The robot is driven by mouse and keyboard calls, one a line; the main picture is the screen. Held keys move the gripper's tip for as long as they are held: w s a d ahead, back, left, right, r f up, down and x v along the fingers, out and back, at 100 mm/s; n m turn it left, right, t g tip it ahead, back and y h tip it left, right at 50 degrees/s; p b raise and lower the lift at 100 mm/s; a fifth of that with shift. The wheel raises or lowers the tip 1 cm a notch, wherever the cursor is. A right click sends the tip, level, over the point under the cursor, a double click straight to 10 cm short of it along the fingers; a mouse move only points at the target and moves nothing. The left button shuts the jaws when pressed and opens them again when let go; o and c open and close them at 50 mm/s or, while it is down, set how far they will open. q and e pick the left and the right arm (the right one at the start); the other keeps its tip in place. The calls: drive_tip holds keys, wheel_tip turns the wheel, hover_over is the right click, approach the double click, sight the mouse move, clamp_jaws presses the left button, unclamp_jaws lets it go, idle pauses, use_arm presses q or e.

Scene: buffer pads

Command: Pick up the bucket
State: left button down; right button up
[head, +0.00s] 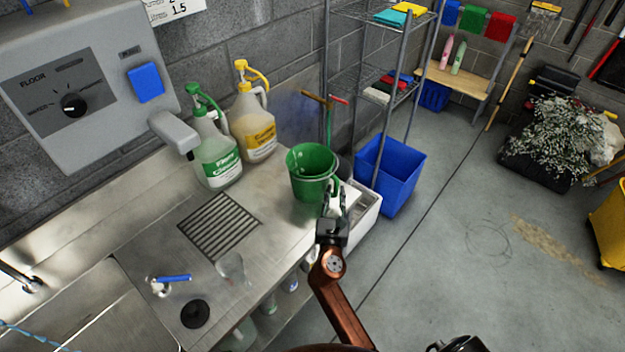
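A green bucket (308,184) stands upright on the steel counter, near its right end. Its open top faces up and its lower right side is hidden by my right gripper. My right gripper (334,196) is at the bucket's near right side, overlapping it in the picture. Its fingertips are small here, so I cannot tell whether they are open, shut or touching the bucket. My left gripper is out of view.
A green-topped jug (218,160) and a yellow-topped jug (254,130) stand left of the bucket on the counter (165,215). A wire rack (362,75) and a blue bin (392,172) are behind it, to the right.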

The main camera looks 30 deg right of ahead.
drive_tip(key=shift+w+d, duration=0.35)
drive_tip(key=shift+w, duration=0.15)
drive_tip(key=shift+c, duration=0.6)
clamp_jaws()
